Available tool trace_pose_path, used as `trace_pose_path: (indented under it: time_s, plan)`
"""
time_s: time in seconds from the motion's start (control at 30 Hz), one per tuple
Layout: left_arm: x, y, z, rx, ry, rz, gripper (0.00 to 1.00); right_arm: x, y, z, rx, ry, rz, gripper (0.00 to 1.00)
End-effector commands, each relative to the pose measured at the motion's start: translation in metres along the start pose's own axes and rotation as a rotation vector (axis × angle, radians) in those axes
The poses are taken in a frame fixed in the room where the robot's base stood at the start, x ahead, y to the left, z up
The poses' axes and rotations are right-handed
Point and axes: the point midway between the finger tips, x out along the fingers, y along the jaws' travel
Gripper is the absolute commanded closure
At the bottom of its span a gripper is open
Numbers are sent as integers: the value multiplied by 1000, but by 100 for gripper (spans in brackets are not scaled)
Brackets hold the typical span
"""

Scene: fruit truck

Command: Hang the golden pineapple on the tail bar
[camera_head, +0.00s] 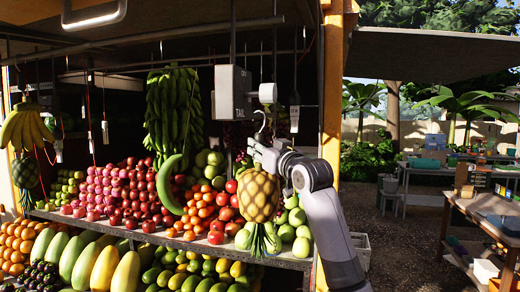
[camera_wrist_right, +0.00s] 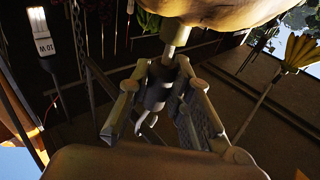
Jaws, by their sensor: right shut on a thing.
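The golden pineapple (camera_head: 258,195) hangs crown-down in the head view, in front of the fruit shelf. A pale metal hook (camera_head: 260,120) rises above it. My right gripper (camera_head: 262,152) is shut at the pineapple's top, around the hook's lower part as far as I can tell. The wrist view shows my right fingers (camera_wrist_right: 160,95) close about a metal piece. The hook's tip is just below the bar end, apparently apart. My left gripper is not in view.
A green banana bunch (camera_head: 174,110) hangs to the left. Yellow bananas (camera_head: 25,127) hang at the far left. Open ground (camera_head: 400,240) lies to the right.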

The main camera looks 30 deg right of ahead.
Motion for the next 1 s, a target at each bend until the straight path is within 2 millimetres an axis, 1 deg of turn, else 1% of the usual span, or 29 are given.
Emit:
trace_pose_path:
  time_s: [0.03, 0.37, 0.57, 0.6, 0.67, 0.77, 0.87, 1.0]
  plan:
    - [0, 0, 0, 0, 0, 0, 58, -1, 0, -6, 0, 13, 0, 79]
    - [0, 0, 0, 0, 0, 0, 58, 0, 0, -2, 0, 3, 0, 57]
    - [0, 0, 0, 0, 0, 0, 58, 0, 0, 0, 0, 1, 0, 57]
    - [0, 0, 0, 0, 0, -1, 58, 2, 0, 7, 0, -16, -1, 57]
    - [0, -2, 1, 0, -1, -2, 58, 1, 0, 7, 0, -15, 0, 57]
    - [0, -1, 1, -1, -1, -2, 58, -5, 0, 5, 0, -11, 0, 57]
    - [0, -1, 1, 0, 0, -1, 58, -17, 0, 4, -1, -6, 0, 57]
    - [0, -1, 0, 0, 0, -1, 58, -43, 1, 2, -3, -3, 1, 57]
